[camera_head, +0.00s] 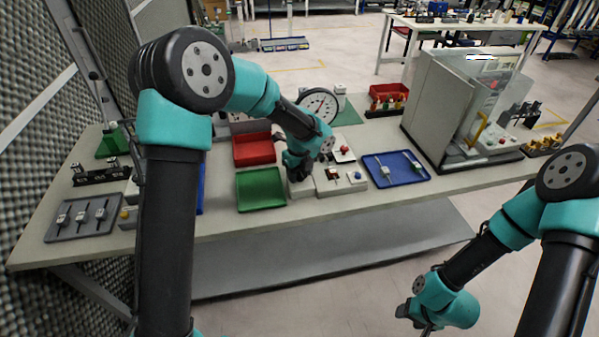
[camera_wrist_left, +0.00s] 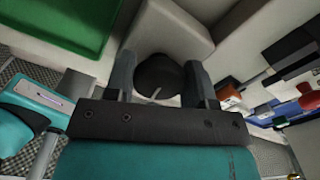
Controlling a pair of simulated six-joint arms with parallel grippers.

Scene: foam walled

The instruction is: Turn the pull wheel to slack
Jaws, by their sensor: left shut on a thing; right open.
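The pull wheel (camera_wrist_left: 157,72) is a dark round knob with a short pale line on its face, in the left wrist view. It sits against a light grey block (camera_wrist_left: 170,28). My left gripper (camera_wrist_left: 159,88) has one finger on each side of the wheel and is shut on it. In the head view my left gripper (camera_head: 298,176) is at the block, and its own wrist hides the wheel. My right gripper (camera_head: 424,327) is low at the bottom edge, away from the table; its fingers are barely visible, and it holds nothing that I can see.
A green tray (camera_head: 261,190) lies left of my left gripper, with a red bin (camera_head: 254,148) behind it. A round dial gauge (camera_head: 319,104) stands behind the wrist. A blue tray (camera_head: 396,168) and a clear-fronted cabinet (camera_head: 440,105) are to the right.

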